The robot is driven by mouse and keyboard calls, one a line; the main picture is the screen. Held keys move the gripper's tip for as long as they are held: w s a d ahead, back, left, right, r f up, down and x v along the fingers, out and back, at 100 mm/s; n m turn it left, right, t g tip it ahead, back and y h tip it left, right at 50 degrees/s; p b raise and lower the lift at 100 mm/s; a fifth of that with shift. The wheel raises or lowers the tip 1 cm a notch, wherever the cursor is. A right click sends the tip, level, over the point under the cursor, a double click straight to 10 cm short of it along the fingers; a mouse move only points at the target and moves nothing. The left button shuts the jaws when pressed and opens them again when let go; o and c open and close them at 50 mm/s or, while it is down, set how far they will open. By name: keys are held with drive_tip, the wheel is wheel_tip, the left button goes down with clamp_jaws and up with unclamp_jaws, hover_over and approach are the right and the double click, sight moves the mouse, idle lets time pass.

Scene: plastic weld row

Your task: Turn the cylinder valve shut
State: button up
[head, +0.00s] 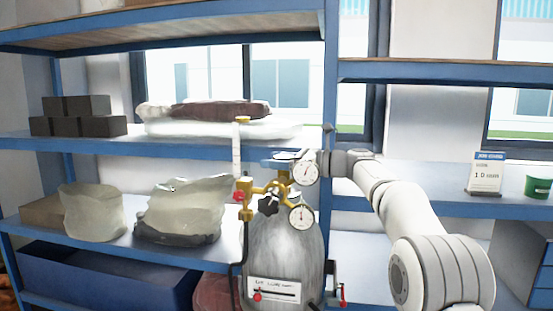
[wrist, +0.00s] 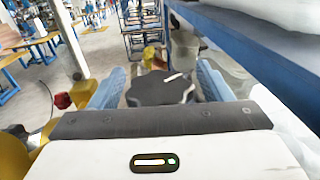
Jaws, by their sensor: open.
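The grey gas cylinder (head: 283,262) stands upright in front of the shelf, with a brass regulator (head: 262,188) and two round gauges on top. In the wrist view a dark lobed handwheel (wrist: 160,90) with a white mark lies between the two blue fingers of my gripper (wrist: 160,70). The fingers are open, one on each side, with a narrow gap visible at the wheel's sides. In the head view my gripper (head: 283,157) is at the cylinder's top; the handwheel cannot be made out there. A black star knob (head: 268,203) sits on the regulator's front.
A red knob (head: 238,196) and a hose are at the regulator's left. Wrapped bags (head: 180,210) and dark blocks (head: 75,115) fill the shelves behind. A blue shelf edge (wrist: 265,60) runs close on the wrist view's right. A sign (head: 486,173) stands at right.

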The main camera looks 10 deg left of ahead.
sight(279, 155)
drive_tip(key=shift+c, duration=0.4)
drive_tip(key=c, duration=0.9)
drive_tip(key=shift+m+t+b, duration=0.95)
drive_tip(key=shift+m+t, duration=0.05)
drive_tip(key=shift+t, duration=0.5)
drive_tip(key=shift+w+d+m+t+h+b, duration=0.15)
drive_tip(key=shift+m+t+h+b, duration=0.25)
drive_tip(key=shift+m+t, duration=0.45)
drive_tip(key=shift+w+a+m+t+h+b, duration=0.2)
drive_tip(key=shift+m+t+h, duration=0.25)
drive_tip(key=shift+t, duration=0.7)
drive_tip(key=shift+r, duration=0.1)
drive_tip(key=o, duration=1)
wheel_tip(279, 155, up, 10)
drive_tip(key=shift+f+p, duration=0.1)
drive_tip(key=shift+p, duration=0.85)
